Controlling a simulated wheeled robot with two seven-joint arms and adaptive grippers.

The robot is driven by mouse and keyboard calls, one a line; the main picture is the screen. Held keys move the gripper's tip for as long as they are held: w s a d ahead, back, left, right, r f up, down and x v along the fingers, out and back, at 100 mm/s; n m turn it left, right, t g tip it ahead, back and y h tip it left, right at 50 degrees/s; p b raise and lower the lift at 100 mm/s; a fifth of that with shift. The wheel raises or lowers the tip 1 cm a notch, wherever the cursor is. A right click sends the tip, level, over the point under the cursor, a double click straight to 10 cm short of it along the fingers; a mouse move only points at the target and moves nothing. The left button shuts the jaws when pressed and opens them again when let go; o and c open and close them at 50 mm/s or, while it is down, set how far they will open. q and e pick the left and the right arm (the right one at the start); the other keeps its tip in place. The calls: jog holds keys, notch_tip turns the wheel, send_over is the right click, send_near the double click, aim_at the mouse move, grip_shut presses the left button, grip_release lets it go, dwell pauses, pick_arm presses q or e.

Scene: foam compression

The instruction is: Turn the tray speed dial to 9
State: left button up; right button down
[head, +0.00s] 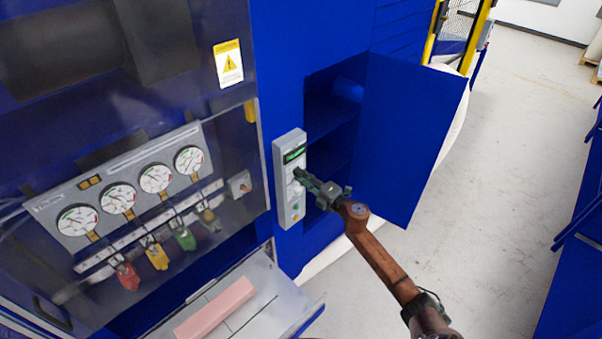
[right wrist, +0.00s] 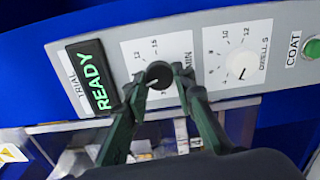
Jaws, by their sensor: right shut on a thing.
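The grey control panel (head: 288,207) is on the blue machine, left of the open cabinet. In the right wrist view its READY display (right wrist: 91,78) is lit green. Beside the display is a dial with a black knob (right wrist: 159,73); numbers 12 and 15 and part of a label, "MIN", show around it. I take this as the tray speed dial; its pointer setting cannot be read. My right gripper (head: 300,175) is at the panel, its two fingers (right wrist: 162,92) shut on the black knob from either side. The fingers hide part of the scale. My left gripper is not in view.
An open blue cabinet door (head: 410,135) stands right of my right gripper. A pink foam block (head: 215,308) lies on a shelf below.

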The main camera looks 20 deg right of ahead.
jog(key=shift+m+p, duration=0.95)
jog(key=shift+m, duration=0.65)
jog(key=c, duration=1.7)
grip_release()
jog(key=shift+o, duration=0.4)
jog(key=v, duration=1.2)
